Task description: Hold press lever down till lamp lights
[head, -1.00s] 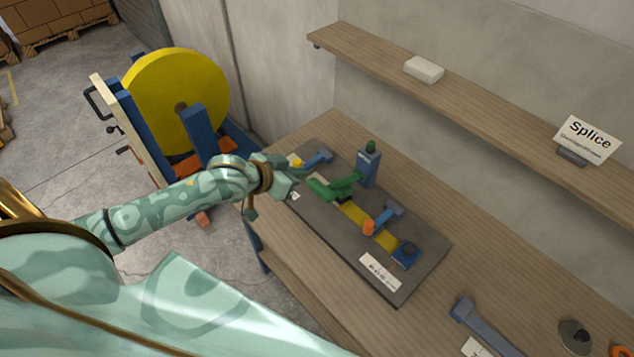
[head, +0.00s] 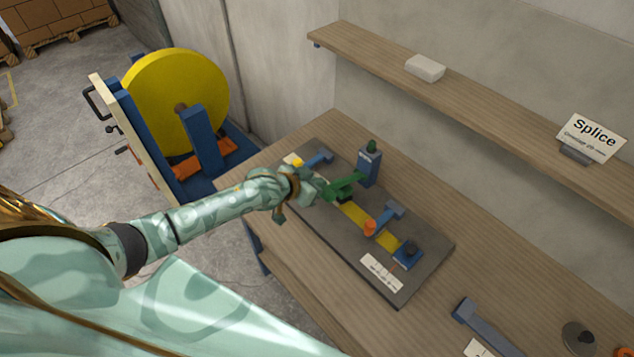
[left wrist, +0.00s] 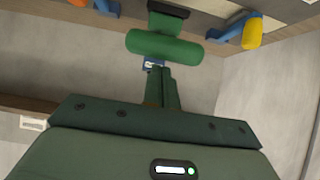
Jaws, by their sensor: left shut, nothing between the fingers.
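The green press lever (head: 346,187) stands over the yellow tape (head: 355,213) on the dark splice board (head: 405,287). Its crossbar handle (left wrist: 165,47) spans the upper middle of the left wrist view. A blue post (head: 368,168) behind the lever carries a dark green lamp (head: 372,146), which looks unlit. My left gripper (head: 320,190) is at the lever's handle end. Its fingers (left wrist: 161,88) are shut and empty, with tips close to the crossbar; I cannot tell if they touch it. My right gripper is out of view.
A yellow reel (head: 180,95) is at the left. A shelf (head: 480,96) runs along the wall.

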